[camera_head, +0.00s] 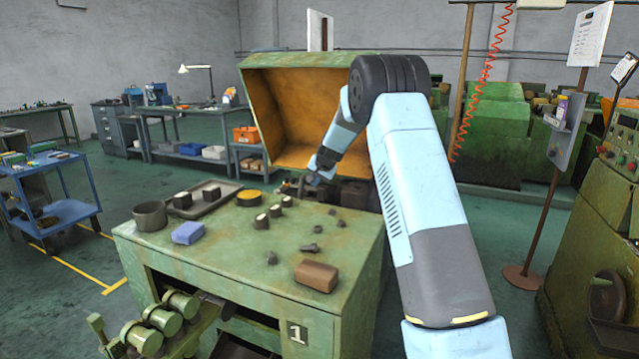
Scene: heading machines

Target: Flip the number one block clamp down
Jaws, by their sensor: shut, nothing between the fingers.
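The green machine with a "1" plate (297,333) on its front stands before me. Its hood (285,120) is tilted up, showing an orange inside. My gripper (313,181) is shut and empty, small in view, low in front of the hood opening at the back of the machine top. Dark metal parts (352,192) lie around and behind it. The block clamp cannot be picked out clearly among these parts. I cannot tell its position or whether my gripper touches it. My arm hides the right side of that area.
A blue cart (60,212) stands left; a sign post (545,205) stands right.

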